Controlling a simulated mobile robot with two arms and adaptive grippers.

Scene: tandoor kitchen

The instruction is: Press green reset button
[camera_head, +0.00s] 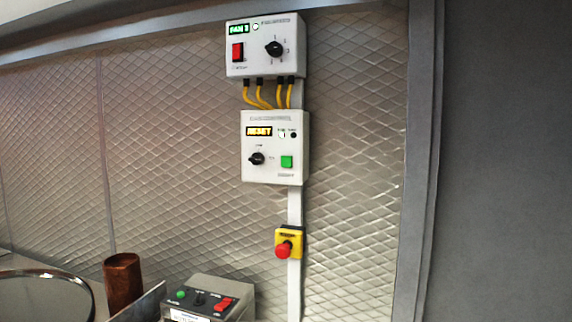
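The box is fixed to the quilted metal wall. Its amber display (259,131) reads RESET. A black rotary knob (257,159) sits to the left of the green button. Nothing covers the button. Neither of my grippers shows in the head view.
Above hangs another white box (264,61) with a red switch, a knob and yellow cables. Below is a red emergency button (283,250) on a yellow box. A grey control box (208,297), a brown cylinder (122,282) and a round rim (40,290) stand at lower left.

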